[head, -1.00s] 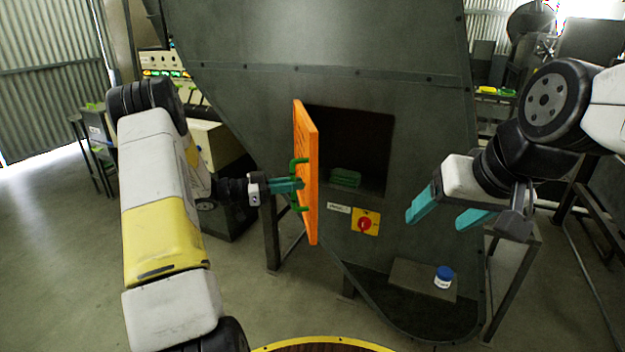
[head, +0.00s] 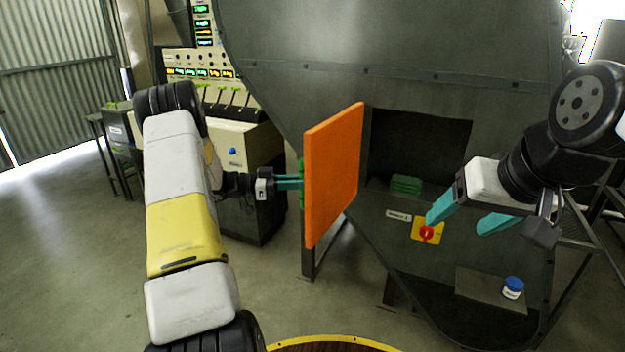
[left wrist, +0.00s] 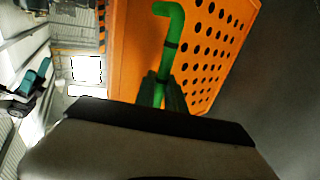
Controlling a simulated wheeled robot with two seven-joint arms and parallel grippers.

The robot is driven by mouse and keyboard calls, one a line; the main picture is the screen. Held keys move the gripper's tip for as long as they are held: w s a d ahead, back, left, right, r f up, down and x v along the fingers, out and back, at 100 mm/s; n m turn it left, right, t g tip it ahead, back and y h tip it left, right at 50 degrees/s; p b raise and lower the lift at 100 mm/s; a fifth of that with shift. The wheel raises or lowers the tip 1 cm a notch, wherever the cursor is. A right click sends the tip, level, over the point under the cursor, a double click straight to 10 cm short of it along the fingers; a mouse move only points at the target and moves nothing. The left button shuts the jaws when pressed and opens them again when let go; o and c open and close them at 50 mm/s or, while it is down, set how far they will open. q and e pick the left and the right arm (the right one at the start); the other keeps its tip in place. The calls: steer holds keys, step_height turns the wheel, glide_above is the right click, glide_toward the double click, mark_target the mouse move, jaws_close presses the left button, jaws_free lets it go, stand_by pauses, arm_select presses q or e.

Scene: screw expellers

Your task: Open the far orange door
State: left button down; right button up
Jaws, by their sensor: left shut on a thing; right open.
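The orange door (head: 335,175) stands swung out from a dark opening (head: 420,148) in the grey machine (head: 400,40). My left gripper (head: 290,182) is shut on the door's green handle (head: 301,185), on the door's left side and mostly hidden by the door's edge. In the left wrist view the green handle (left wrist: 172,35) runs between the fingers, beside the perforated orange door (left wrist: 205,60). My right gripper (head: 465,215) is open and empty, in front of the machine's lower right part.
A green block (head: 406,184) lies at the opening's lower edge. A red switch on a yellow plate (head: 428,231) is close to my right fingertips in the picture. A blue-lidded jar (head: 512,288) stands on a low ledge. A control panel (head: 205,75) stands behind my left arm.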

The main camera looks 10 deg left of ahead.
arm_select(q)
steer(key=shift+w+a, duration=0.2)
steer(key=shift+w, duration=0.1)
steer(key=c, duration=1.4)
jaws_free()
steer(key=v, duration=0.7)
steer(key=shift+a, duration=0.35)
steer(key=shift+s+r, duration=0.1)
